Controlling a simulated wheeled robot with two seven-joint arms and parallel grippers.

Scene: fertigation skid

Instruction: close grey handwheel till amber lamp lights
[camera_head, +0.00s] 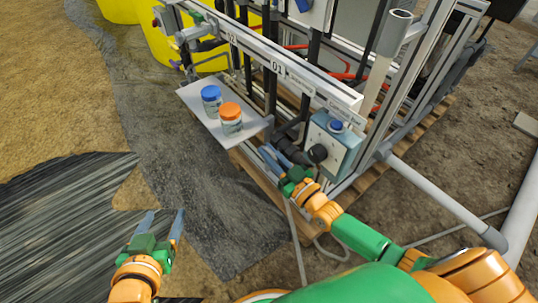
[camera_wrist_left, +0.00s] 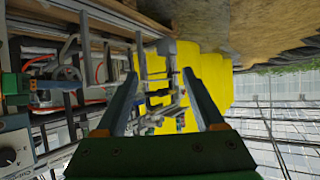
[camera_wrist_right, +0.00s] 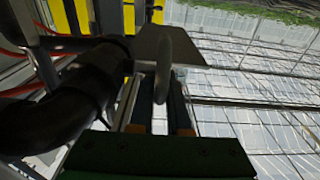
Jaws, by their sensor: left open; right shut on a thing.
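My right gripper (camera_head: 272,160) is at the lower front of the skid, left of the teal-sided control box (camera_head: 338,147). In the right wrist view, the right gripper (camera_wrist_right: 162,90) is shut on a grey handwheel (camera_wrist_right: 163,62), seen nearly edge-on between the fingers. In the head view the handwheel is too hidden by the gripper to make out. My left gripper (camera_head: 164,222) is open and empty over the ground at the lower left; its spread fingers also show in the left wrist view (camera_wrist_left: 160,85). I cannot make out a lit amber lamp in any view.
A thick black pipe (camera_wrist_right: 60,115) runs close beside the right gripper. A pale shelf (camera_head: 207,122) holds a blue-lidded jar (camera_head: 211,100) and an orange-lidded jar (camera_head: 231,119). The box has a black knob (camera_head: 318,153). Yellow tanks (camera_head: 190,50) stand behind.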

